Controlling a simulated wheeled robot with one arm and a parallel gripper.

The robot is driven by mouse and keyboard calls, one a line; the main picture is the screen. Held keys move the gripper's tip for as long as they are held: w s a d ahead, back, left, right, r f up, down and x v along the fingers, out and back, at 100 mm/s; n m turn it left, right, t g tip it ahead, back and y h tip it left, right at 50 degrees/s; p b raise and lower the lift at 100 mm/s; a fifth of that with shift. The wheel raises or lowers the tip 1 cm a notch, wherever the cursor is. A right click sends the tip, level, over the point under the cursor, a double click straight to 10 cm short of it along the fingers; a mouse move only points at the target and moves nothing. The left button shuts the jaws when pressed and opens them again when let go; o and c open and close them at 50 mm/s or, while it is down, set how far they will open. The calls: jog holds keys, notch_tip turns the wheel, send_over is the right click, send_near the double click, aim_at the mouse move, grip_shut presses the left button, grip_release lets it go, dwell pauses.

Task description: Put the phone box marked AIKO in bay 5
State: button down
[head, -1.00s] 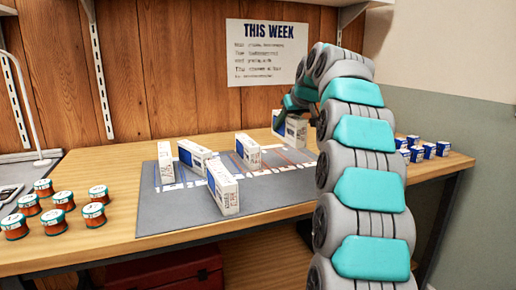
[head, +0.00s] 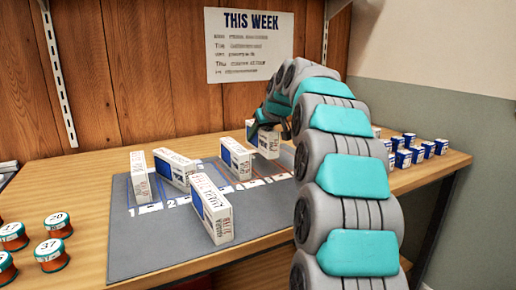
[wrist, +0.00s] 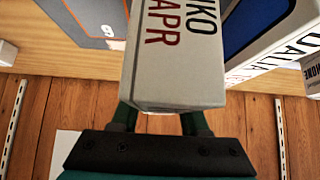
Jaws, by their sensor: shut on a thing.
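My gripper (head: 268,122) is shut on a white phone box (head: 264,142) over the back right of the grey mat (head: 150,250). In the wrist view, the held box (wrist: 178,65) shows "KO" and "APR", so it appears to be the AIKO box; its first letters are cut off. The gripper fingers (wrist: 160,118) are partly hidden behind it. The mat has numbered bays along its front line; bay 5 (head: 262,182) lies below and in front of the held box. I cannot tell whether the box touches the mat.
A phone box marked DALIA (wrist: 275,45) stands close beside the held one in the wrist view. Other boxes stand at the left (head: 140,178), next to it (head: 176,170), mid-mat (head: 235,158) and at the front (head: 212,208). Jars (head: 52,252) and small blue boxes (head: 415,153) flank the mat.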

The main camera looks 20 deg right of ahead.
aim_at(270, 131)
jog(key=shift+f, duration=2.15)
jog(key=shift+f, duration=0.1)
jog(key=shift+c, duration=2)
grip_release()
jog(key=b+v, duration=0.1)
jog(key=v, duration=1.1)
